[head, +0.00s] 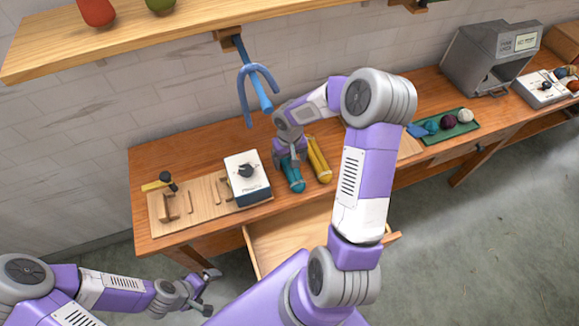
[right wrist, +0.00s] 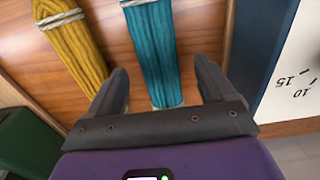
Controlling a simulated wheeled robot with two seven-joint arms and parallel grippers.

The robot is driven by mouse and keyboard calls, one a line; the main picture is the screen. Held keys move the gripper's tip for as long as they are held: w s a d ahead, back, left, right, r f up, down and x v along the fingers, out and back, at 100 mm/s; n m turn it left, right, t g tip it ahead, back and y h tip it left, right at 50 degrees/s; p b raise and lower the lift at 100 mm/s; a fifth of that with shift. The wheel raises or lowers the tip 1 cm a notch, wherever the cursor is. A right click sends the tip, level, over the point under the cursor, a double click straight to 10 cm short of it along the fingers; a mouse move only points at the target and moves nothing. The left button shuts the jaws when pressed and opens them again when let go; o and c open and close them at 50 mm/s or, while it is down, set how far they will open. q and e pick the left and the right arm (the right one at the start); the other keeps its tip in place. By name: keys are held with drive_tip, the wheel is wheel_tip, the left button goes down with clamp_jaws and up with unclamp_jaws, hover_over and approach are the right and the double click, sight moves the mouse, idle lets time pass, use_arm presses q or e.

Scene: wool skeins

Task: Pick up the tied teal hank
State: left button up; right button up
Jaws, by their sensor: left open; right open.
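The tied teal hank (head: 293,181) lies on the wooden table, partly hidden below my right gripper in the head view. In the right wrist view the teal hank (right wrist: 156,52) runs between the two fingers, with pale ties near its top and bottom ends. My right gripper (right wrist: 163,88) is open, one finger on each side of the hank; whether they touch it I cannot tell. It also shows in the head view (head: 291,160). My left gripper (head: 208,291) is open and empty at the lower left, away from the table top.
A yellow tied hank (head: 319,160) lies just right of the teal one; it is left of it in the right wrist view (right wrist: 72,40). A white dial box (head: 247,178) stands to the left. A blue forked holder (head: 258,88) hangs above. A green tray (head: 450,134) with yarn balls lies right. A drawer (head: 290,235) stands open in front.

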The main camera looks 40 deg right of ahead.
drive_tip(key=shift+f, duration=1.55)
drive_tip(key=shift+c, duration=0.5)
drive_tip(key=c, duration=0.9)
drive_tip(key=shift+c, duration=0.3)
drive_tip(key=shift+r, duration=0.15)
